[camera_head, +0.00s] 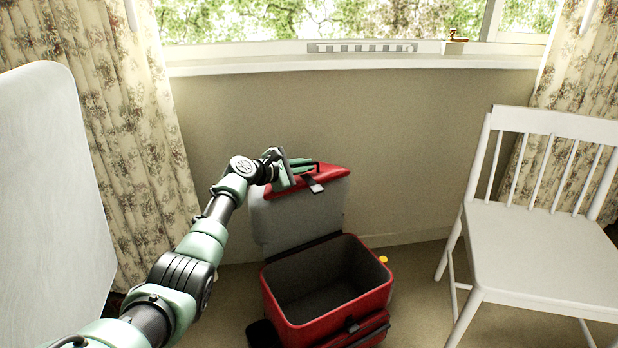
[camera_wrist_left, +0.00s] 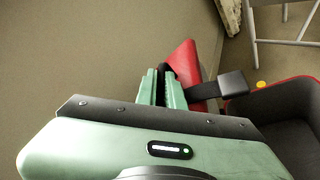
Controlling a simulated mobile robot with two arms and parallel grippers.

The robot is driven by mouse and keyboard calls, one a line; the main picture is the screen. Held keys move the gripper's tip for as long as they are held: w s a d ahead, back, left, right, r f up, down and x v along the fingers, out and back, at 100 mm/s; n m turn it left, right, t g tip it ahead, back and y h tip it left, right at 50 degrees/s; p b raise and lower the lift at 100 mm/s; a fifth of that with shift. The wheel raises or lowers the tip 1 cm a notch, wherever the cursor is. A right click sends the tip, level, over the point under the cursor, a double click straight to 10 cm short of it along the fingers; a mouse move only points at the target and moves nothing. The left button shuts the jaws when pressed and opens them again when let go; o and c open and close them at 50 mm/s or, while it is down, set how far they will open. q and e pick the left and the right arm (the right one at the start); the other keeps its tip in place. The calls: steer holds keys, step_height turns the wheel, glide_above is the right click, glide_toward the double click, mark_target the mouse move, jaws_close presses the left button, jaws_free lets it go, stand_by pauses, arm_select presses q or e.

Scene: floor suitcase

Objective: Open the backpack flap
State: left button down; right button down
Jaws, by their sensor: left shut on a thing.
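The red backpack (camera_head: 374,302) stands on the floor below the window, its dark inside showing from above. Its flap (camera_head: 325,208), grey inside with a red edge, stands raised at the back of the opening. My left gripper (camera_head: 308,168) is at the flap's top edge and shut on it, by a dark handle or loop. In the left wrist view the green fingers (camera_wrist_left: 162,88) close at the red flap edge (camera_wrist_left: 187,65), with a dark strap (camera_wrist_left: 222,88) beside them. What lies exactly between the fingers is partly hidden. My right gripper is not in view.
A white chair (camera_head: 540,240) stands to the right. A pale chair back or panel (camera_head: 50,180) is at the left. The wall and window sill (camera_head: 350,62) are behind the backpack, with curtains on both sides. Bare floor lies between backpack and right chair.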

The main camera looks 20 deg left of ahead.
arm_select(q)
steer(key=shift+w+a+f+b, duration=0.15)
steer(key=shift+w+a+b, duration=0.5)
steer(key=shift+a+b, duration=0.35)
steer(key=shift+w+a, duration=0.2)
steer(key=shift+a, duration=0.05)
steer(key=c, duration=1.5)
jaws_free()
